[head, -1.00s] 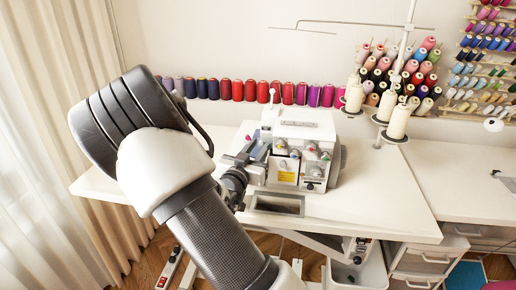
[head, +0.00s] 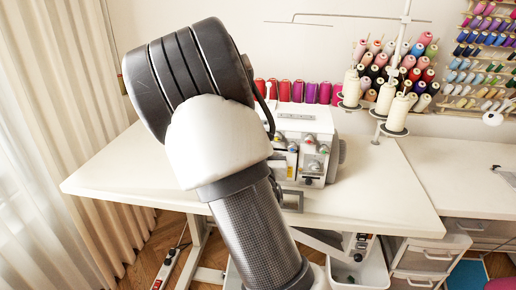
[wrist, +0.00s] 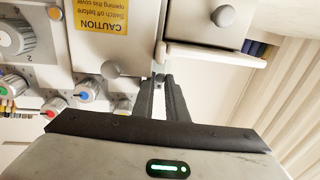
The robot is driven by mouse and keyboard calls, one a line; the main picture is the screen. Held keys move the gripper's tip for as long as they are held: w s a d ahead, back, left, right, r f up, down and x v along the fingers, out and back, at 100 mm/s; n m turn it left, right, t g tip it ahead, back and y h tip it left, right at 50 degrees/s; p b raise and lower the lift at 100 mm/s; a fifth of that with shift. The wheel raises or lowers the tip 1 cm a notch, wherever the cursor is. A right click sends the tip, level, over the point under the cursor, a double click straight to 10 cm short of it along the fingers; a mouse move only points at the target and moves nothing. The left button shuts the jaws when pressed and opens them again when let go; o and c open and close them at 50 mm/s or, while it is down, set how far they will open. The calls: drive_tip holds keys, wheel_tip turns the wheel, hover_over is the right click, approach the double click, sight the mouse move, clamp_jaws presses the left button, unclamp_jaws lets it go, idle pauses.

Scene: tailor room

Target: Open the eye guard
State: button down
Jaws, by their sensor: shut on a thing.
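The overlock machine (head: 305,122) stands on the table, its left half hidden behind my arm in the head view. In the wrist view its front (wrist: 30,70) shows upside down, with dials and a yellow caution label. My gripper (wrist: 160,82) is at the edge of that front, fingers close together on a small part at the end of a narrow pale strip. This seems to be the eye guard (wrist: 161,50), but its outline is hard to tell. The fingertips hide most of the held part. My gripper is hidden in the head view.
The white table (head: 385,195) is clear right and left of the machine. Thread cones (head: 397,112) on a stand rise behind it to the right. Spools line the wall. A curtain (head: 60,130) hangs at the left. A white bar (wrist: 215,55) lies close beside my fingers.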

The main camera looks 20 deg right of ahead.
drive_tip(key=shift+d, duration=0.1)
drive_tip(key=c, duration=1.8)
unclamp_jaws()
drive_tip(key=shift+s, duration=0.1)
drive_tip(key=shift+r+h, duration=0.15)
drive_tip(key=shift+h, duration=0.15)
